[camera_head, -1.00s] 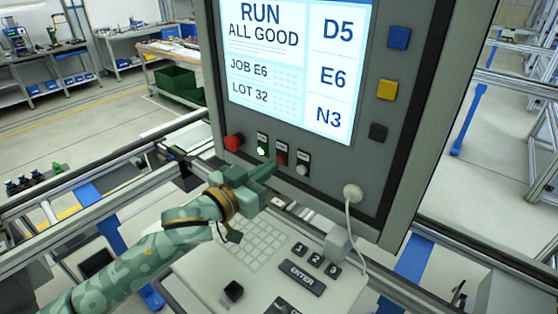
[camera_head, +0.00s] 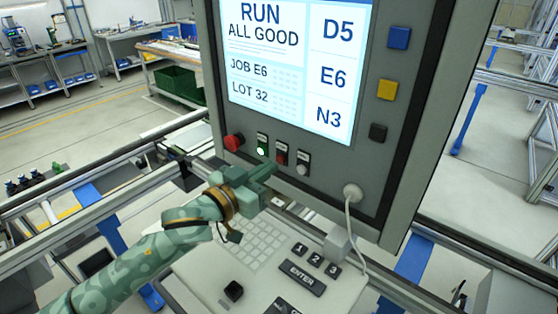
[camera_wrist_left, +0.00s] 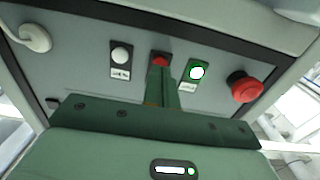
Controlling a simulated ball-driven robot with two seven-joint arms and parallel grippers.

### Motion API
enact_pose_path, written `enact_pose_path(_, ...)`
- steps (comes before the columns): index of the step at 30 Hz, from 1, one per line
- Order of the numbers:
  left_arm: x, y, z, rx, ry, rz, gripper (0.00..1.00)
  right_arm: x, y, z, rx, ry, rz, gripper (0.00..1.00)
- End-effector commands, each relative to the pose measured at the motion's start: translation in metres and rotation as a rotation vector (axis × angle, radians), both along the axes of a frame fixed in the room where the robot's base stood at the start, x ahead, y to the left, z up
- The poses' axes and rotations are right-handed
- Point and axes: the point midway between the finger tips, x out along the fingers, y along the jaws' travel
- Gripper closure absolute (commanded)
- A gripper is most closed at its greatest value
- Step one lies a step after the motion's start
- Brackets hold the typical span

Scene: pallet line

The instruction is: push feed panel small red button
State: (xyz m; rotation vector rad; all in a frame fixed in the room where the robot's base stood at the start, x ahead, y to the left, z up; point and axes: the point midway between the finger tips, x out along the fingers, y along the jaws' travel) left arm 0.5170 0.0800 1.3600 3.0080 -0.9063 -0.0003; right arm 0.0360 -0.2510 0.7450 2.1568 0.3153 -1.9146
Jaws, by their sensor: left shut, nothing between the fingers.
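The feed panel (camera_head: 330,172) is a grey upright console with a lit screen. Its small red button (camera_head: 282,152) sits in the row below the screen, between a lit green button (camera_head: 261,150) and a white one (camera_head: 302,168). My left gripper (camera_head: 272,168) is shut and empty, in front of the row and just below the red button. In the left wrist view the shut fingers (camera_wrist_left: 161,88) point at the red button (camera_wrist_left: 159,61), and their tips overlap its lower edge. I cannot tell whether they touch it. My right gripper is not in view.
A larger red mushroom button (camera_head: 234,142) is at the row's left end. A keypad shelf (camera_head: 215,275) with ENTER and number keys lies below the gripper. A white cable (camera_head: 350,220) hangs from the panel at right. Blue, yellow and black buttons line the right side.

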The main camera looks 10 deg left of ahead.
Motion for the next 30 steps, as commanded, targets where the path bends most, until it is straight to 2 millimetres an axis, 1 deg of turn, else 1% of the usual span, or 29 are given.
enact_pose_path(10, 0.0, 0.0, 0.0002, 0.0, 0.0, 0.0, 1.0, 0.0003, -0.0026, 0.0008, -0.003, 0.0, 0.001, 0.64)
enact_pose_path(21, -0.0001, -0.0001, 0.0011, 0.0, 0.0, 0.0, 1.0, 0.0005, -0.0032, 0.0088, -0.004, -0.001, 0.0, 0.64)
enact_pose_path(30, -0.0001, -0.0001, 0.0002, 0.0, 0.0, 0.0, 1.0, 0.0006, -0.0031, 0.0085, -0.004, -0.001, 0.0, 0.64)
